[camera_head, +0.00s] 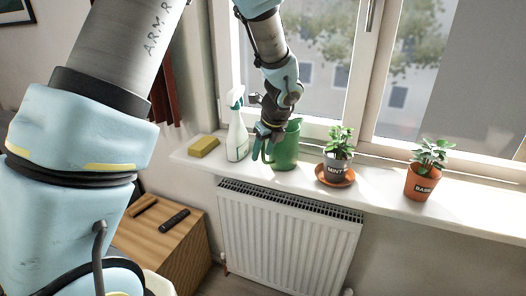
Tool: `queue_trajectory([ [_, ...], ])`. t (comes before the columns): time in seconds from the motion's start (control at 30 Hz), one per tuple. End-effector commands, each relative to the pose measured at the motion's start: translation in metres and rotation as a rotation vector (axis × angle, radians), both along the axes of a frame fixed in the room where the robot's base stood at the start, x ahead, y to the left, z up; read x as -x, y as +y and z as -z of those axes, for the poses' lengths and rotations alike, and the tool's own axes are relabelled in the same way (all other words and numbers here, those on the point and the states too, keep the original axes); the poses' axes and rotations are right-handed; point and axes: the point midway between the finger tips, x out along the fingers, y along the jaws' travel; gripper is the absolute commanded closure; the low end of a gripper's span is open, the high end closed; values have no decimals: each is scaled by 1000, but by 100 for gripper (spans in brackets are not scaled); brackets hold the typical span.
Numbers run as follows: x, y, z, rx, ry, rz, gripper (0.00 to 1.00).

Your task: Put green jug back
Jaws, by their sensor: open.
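The green jug (287,150) stands upright on the white window sill, between the spray bottle and the mint pot. My gripper (262,153) is open at the jug's left side, its fingers pointing down. The fingers overlap the jug's left edge in the picture, where its handle may be. I cannot tell whether they touch it or stand around the handle. My wrist hides part of the jug's upper left.
A white spray bottle (237,136) and a yellow sponge (203,147) stand close on the left. A mint pot (337,165) on a saucer and a basil pot (420,182) stand right. The window is behind; a radiator (288,235) and wooden cabinet (160,240) are below.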

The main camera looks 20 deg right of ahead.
Motion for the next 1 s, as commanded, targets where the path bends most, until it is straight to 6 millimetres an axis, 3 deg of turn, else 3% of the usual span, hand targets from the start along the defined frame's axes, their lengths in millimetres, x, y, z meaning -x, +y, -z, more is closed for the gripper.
queue_trajectory([
  [0.27, 7, -2, -22, 4, -2, -1, 53],
  [0.7, 40, -8, -99, 4, -3, 0, 53],
  [1.0, 47, -8, -113, 0, 0, 0, 53],
])
